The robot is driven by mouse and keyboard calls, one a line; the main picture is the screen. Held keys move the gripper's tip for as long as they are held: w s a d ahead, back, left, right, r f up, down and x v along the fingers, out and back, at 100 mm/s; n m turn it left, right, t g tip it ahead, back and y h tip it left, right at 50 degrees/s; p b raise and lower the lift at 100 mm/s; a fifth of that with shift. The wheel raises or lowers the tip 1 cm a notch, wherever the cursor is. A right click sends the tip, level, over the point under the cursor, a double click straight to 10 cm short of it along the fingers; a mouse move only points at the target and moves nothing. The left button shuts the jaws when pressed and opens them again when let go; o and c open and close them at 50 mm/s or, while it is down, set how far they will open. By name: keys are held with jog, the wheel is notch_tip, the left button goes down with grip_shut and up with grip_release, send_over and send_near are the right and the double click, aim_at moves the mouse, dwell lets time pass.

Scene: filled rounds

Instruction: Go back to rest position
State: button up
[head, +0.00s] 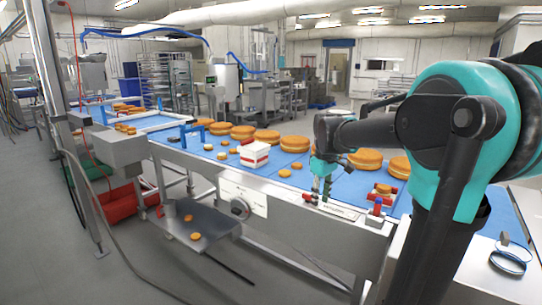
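My gripper (321,190) is teal and dark. It hangs fingers down at the near side of the blue conveyor belt (345,187), at the end of my bent teal and black arm. Its fingers are too small to show whether they are open or shut, and I see no item clearly between them. Large orange-brown filled rounds stand in a row along the far side of the belt, one (267,137) left of my gripper. Smaller rounds, such as this one (284,173), lie on the belt to its left. My arm hides part of the belt at the right.
A white box with a red band (254,153) stands on the belt left of my gripper. A metal side rail with a control panel (243,194) runs along the front. A low metal shelf (195,226) holds several small rounds. A red crate (122,201) is on the floor at left.

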jog(key=s+d+f+m+t, duration=0.3)
jog(key=s+f+m, duration=0.5)
jog(key=s+f, duration=1)
jog(key=shift+s+f+m, duration=0.3)
jog(key=shift+s+f, duration=0.05)
jog(key=shift+f, duration=0.1)
